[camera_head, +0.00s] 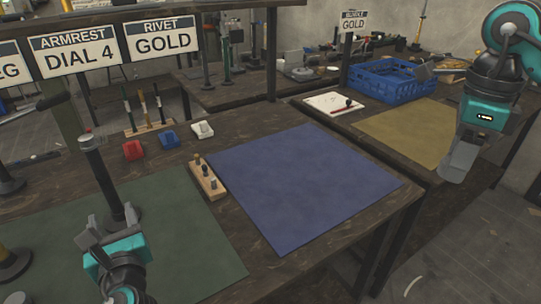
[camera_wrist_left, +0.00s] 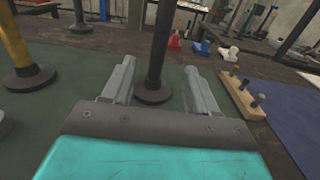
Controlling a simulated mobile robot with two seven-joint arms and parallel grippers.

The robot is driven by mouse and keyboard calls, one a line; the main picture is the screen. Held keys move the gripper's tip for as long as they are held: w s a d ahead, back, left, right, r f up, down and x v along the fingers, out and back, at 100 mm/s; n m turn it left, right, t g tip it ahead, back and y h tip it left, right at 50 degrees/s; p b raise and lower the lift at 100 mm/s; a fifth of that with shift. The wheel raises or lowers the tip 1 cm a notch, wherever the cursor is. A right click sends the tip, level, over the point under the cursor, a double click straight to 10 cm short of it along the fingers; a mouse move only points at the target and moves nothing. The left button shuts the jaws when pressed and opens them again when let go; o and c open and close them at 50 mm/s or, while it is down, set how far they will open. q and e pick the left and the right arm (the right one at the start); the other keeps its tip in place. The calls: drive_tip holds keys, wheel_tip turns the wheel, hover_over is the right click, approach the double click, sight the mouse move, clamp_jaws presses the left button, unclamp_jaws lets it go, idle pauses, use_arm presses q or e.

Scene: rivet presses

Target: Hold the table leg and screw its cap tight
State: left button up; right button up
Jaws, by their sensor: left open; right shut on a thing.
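The dark table leg (camera_head: 107,185) stands upright on the green mat, on a round dark foot, with a grey cap (camera_head: 91,142) on its top. In the left wrist view the leg (camera_wrist_left: 160,45) rises between the two fingers of my left gripper (camera_wrist_left: 158,85), and its foot (camera_wrist_left: 153,94) shows beyond them. My left gripper (camera_head: 108,243) is open around the leg, with gaps at both sides. The cap is out of the wrist view. My right gripper (camera_head: 458,160) is at the far right, above the tan mat's edge, far from the leg. It is shut on a grey object, hard to make out.
A wooden block with pegs (camera_head: 207,182) lies between the green mat (camera_head: 190,235) and blue mat (camera_head: 300,180). Red (camera_head: 133,150), blue (camera_head: 169,139) and white (camera_head: 203,130) pieces stand behind. A yellow-and-dark post (camera_wrist_left: 18,50) stands left of the leg. The blue mat is clear.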

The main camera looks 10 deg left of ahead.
sight(108, 191)
use_arm(q)
drive_tip(key=shift+w+a, duration=0.25)
drive_tip(key=shift+w, duration=0.05)
drive_tip(key=x, duration=0.6)
drive_tip(key=shift+w+a, duration=0.25)
drive_tip(key=shift+w, duration=0.05)
drive_tip(key=x, duration=0.5)
drive_tip(key=shift+w+a+b, duration=0.1)
drive_tip(key=shift+a+b, duration=0.05)
drive_tip(key=shift+b, duration=0.15)
drive_tip(key=shift+c, duration=0.2)
clamp_jaws()
idle(0.3)
